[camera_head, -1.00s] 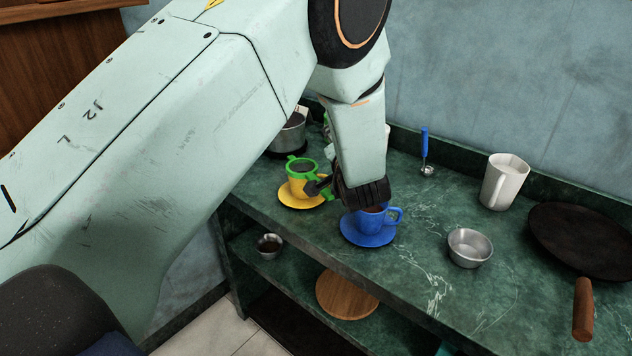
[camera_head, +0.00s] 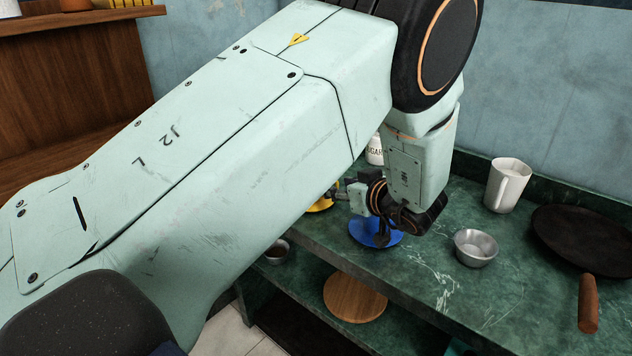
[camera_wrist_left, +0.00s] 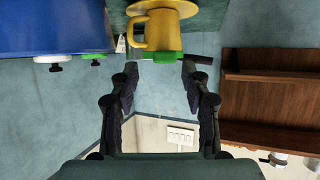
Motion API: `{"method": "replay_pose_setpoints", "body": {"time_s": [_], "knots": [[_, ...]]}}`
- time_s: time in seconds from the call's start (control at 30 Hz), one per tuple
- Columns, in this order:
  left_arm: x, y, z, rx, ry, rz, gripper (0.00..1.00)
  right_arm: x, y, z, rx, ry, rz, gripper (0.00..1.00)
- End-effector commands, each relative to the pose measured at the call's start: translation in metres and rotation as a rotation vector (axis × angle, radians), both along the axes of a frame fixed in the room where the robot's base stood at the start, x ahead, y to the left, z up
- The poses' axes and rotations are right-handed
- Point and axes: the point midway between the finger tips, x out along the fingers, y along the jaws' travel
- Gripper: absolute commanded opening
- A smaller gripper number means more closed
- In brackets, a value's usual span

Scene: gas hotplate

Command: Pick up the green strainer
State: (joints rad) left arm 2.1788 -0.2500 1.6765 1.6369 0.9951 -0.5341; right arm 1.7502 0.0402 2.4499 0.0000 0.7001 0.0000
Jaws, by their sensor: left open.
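In the left wrist view, which is upside down, the yellow cup (camera_wrist_left: 158,32) stands on its saucer with the green strainer (camera_wrist_left: 166,57) at its rim. The strainer shows edge-on as a thin green strip, with a dark bar beside it. My left gripper (camera_wrist_left: 158,72) is open and empty, its fingertips just short of the strainer, one toward each side. In the head view my left arm hides the strainer and most of the yellow cup; only part of the yellow saucer (camera_head: 322,205) shows. The gripper's fingers are mostly hidden there. My right gripper is not visible.
The blue saucer (camera_head: 366,233) lies close below my left wrist. A large blue object (camera_wrist_left: 50,28) is at the upper left of the wrist view.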

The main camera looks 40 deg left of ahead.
Motion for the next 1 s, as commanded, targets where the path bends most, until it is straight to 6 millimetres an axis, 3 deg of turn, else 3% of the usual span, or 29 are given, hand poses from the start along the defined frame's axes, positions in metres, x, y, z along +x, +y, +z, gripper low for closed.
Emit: {"method": "replay_pose_setpoints", "body": {"time_s": [0.4, 0.7, 1.0], "knots": [[0.014, 0.041, -0.028, 0.000, 0.002, -0.002, 0.47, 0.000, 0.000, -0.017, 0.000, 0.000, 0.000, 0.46], [0.015, 0.044, -0.027, 0.002, 0.002, -0.005, 0.46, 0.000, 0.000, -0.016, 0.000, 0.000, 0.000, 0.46], [0.015, 0.043, -0.027, 0.002, 0.002, -0.005, 0.21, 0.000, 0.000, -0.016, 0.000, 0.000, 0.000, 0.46]]}}
